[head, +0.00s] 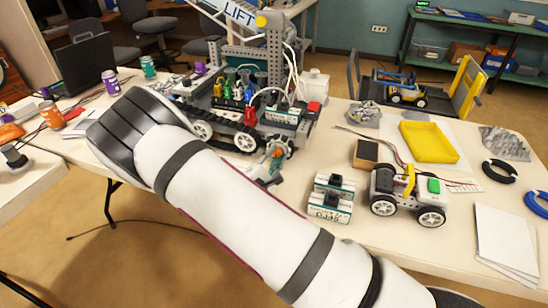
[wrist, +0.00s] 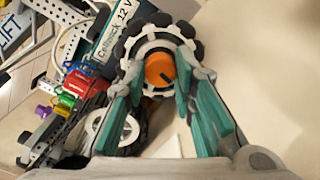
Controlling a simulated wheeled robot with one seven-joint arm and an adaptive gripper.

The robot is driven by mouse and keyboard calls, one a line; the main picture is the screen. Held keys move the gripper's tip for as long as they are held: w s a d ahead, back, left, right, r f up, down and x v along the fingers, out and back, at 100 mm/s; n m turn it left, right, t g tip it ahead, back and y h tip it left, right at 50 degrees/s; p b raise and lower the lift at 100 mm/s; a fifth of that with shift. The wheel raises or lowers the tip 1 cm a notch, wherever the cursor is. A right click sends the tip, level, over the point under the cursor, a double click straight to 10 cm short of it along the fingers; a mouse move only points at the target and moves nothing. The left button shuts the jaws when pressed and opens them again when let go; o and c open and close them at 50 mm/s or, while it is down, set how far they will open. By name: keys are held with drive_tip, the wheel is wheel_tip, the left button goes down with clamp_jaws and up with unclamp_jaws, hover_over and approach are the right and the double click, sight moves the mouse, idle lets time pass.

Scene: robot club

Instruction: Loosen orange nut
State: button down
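The orange nut (wrist: 158,70) is a round knob with a dark slot or line on its face. It sits at the middle of a white and black toothed wheel (wrist: 160,42) on the vehicle model. My gripper (wrist: 161,80) has teal-padded fingers, one on each side of the nut, with the tips close to its edges. Whether the pads press on it or leave a thin gap cannot be told. In the head view my gripper (head: 277,150) is at the front right end of the tracked model (head: 225,120), and my forearm covers part of the scene.
The table (head: 420,255) holds a small white-wheeled car (head: 408,196), two grey-teal battery blocks (head: 332,198), a yellow tray (head: 429,141) and a stack of white paper (head: 505,238). In the wrist view, bare table lies to the right of the wheel. Coloured connectors (wrist: 82,84) lie left of my gripper.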

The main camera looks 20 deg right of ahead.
idle(0.3)
drive_tip(key=n+p, duration=0.1)
drive_tip(key=n, duration=0.3)
drive_tip(key=shift+n+p, duration=0.35)
drive_tip(key=shift+n, duration=0.05)
drive_tip(key=n+p, duration=0.1)
drive_tip(key=n, duration=0.4)
drive_tip(key=shift+s+f+n, duration=0.1)
drive_tip(key=shift+n, duration=0.3)
drive_tip(key=n+p, duration=0.1)
drive_tip(key=n, duration=0.3)
drive_tip(key=shift+n+t, duration=0.3)
drive_tip(key=shift+t, duration=0.1)
drive_tip(key=n+p, duration=0.1)
drive_tip(key=n, duration=0.4)
drive_tip(key=shift+d, duration=0.1)
drive_tip(key=shift+n+y, duration=0.4)
drive_tip(key=c, duration=1.3)
unclamp_jaws()
